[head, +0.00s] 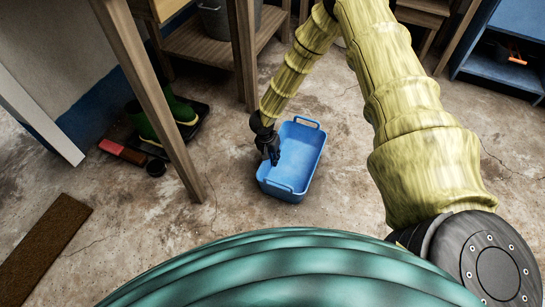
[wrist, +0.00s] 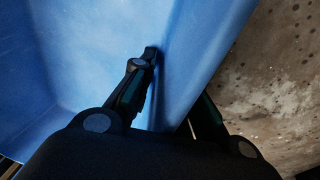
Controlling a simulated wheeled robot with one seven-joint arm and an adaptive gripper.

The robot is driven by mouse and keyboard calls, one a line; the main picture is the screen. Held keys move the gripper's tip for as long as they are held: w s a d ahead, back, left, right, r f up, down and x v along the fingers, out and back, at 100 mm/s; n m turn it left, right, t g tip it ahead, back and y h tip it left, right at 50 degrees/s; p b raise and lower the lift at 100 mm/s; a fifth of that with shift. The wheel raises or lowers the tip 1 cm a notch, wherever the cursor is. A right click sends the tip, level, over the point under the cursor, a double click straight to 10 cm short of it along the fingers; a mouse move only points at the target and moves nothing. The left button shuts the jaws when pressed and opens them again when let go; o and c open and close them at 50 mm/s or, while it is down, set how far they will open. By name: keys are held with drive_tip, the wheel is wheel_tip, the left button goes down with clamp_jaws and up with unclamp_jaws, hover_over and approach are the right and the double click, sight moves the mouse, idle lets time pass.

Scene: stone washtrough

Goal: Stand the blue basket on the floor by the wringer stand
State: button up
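The blue basket (head: 297,155) is an open rectangular tub with a handle at each end, upright in the middle of the head view. My gripper (head: 270,155) is at its left wall. In the wrist view, my gripper (wrist: 172,85) straddles the basket wall (wrist: 190,60), one finger inside against it and the other outside, partly hidden behind it. The fingers look closed on the wall. Whether the basket's bottom touches the floor is hard to tell. A wooden stand (head: 200,45) with a low shelf is behind; I cannot identify a wringer on it.
A grey bucket (head: 215,18) sits on that shelf. A wooden leg (head: 150,90) slants down left of the basket. Green boots (head: 165,118) stand on a dark tray, with a brown mat (head: 40,250) nearer. A blue shelf unit (head: 500,70) is at right. Floor around the basket is clear.

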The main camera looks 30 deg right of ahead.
idle(0.4)
wheel_tip(320, 180, up, 12)
drive_tip(key=a+p, duration=0.2)
drive_tip(key=p, duration=0.4)
drive_tip(key=shift+w, duration=0.2)
idle(1.1)
